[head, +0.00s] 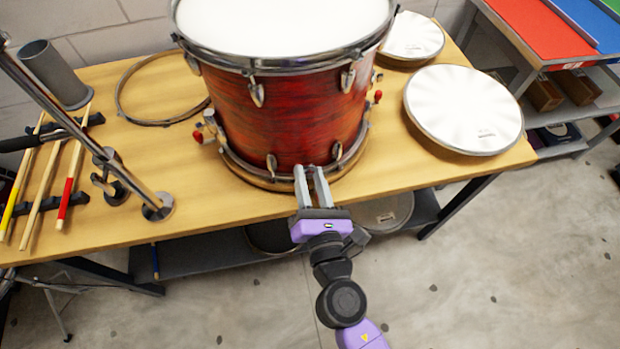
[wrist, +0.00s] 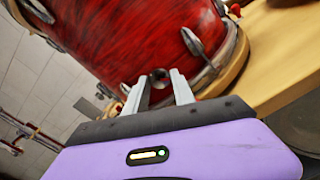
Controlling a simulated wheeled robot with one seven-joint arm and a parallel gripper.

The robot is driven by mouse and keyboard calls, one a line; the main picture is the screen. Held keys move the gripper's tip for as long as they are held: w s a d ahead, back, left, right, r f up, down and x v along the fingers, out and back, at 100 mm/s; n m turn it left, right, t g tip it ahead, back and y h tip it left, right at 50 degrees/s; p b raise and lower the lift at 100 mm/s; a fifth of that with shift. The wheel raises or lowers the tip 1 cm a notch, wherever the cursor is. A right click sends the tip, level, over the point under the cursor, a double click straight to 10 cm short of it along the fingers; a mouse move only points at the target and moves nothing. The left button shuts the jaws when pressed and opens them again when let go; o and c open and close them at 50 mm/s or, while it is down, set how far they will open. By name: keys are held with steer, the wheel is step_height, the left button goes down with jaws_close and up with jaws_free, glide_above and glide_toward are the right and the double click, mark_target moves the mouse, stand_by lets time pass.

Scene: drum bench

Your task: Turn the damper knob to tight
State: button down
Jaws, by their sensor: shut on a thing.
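The drum (head: 285,115) has a red-brown wood shell, chrome hoops and a white head, and stands on the bench. A small dark round knob (wrist: 158,75) shows low on the drum's front in the wrist view; I take it as the damper knob. My gripper (head: 311,168) reaches the drum's lower front edge, with its two grey fingers close together. In the wrist view the fingers (wrist: 160,82) stand on either side of the knob, shut on it. The fingers hide the knob in the head view. I cannot read any tight or loose marking.
The wooden bench (head: 100,225) carries drumsticks (head: 68,185) on a rack, a metal stand (head: 95,130), a grey cup (head: 55,75) and a loose hoop (head: 125,105) on the left. A white drumhead (head: 463,108) lies on the right. Floor is clear at front right.

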steer(key=m+b, duration=0.2)
steer(key=m, duration=0.4)
steer(key=shift+f, duration=0.1)
steer(key=m+b, duration=0.3)
steer(key=m, duration=0.3)
steer(key=m+b, duration=0.2)
steer(key=m, duration=0.3)
steer(key=shift+b, duration=0.3)
steer(key=m+b, duration=0.2)
steer(key=m, duration=0.3)
steer(key=shift+m+b, duration=0.35)
steer(key=shift+m, duration=0.05)
steer(key=c, duration=1.1)
jaws_free()
steer(key=shift+r, duration=0.2)
